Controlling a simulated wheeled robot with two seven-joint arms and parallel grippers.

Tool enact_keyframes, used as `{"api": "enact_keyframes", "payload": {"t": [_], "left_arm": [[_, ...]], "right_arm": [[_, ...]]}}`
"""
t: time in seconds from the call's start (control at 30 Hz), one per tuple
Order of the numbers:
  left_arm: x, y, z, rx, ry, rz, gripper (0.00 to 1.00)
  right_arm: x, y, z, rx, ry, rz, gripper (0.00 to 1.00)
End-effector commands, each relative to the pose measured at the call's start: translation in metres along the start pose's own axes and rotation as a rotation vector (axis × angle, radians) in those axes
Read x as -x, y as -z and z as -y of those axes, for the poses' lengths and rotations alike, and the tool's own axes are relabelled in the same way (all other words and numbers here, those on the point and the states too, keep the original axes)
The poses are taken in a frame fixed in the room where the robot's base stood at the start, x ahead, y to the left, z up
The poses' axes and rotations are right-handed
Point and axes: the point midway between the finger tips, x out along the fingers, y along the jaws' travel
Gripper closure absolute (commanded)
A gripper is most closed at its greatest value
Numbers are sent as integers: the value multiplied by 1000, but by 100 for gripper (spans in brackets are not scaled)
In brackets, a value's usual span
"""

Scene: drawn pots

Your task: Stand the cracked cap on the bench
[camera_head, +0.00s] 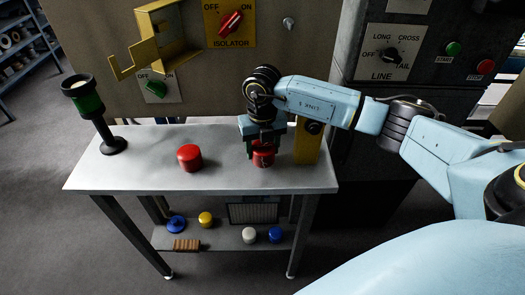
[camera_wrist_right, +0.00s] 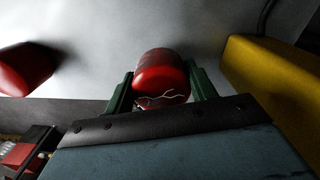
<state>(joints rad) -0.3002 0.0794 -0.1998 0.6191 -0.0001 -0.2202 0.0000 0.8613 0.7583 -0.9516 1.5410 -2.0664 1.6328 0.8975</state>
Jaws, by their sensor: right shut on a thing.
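The cracked cap is a red cylinder with pale crack lines on its side. In the right wrist view the cracked cap (camera_wrist_right: 161,75) sits between the two green fingers of my right gripper (camera_wrist_right: 162,88), which is shut on it. In the head view the cracked cap (camera_head: 263,156) is partly hidden by my right gripper (camera_head: 262,147), at the right part of the white bench (camera_head: 225,180). I cannot tell whether the cap touches the bench top. My left gripper is not in view.
A second red cap (camera_head: 189,158) stands left of the gripper on the bench. A yellow block (camera_head: 307,146) stands close on the right. A black and green stand (camera_head: 100,115) is at the bench's left end. The lower shelf (camera_head: 225,238) holds several coloured caps.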

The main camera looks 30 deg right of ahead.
Motion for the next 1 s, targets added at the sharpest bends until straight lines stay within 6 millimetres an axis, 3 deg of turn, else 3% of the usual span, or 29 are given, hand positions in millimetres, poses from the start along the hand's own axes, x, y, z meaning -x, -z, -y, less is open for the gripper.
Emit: {"api": "enact_keyframes", "payload": {"t": [0.1,0.47,0.5,0.63,1.0], "left_arm": [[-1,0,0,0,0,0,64],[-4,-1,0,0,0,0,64],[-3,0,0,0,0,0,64],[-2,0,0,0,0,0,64],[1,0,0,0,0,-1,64]], "right_arm": [[-14,0,0,0,1,-1,67],[-19,0,0,1,0,1,67],[-18,0,0,1,0,1,39],[-17,0,0,1,0,1,23],[-11,0,0,1,0,2,23]]}}
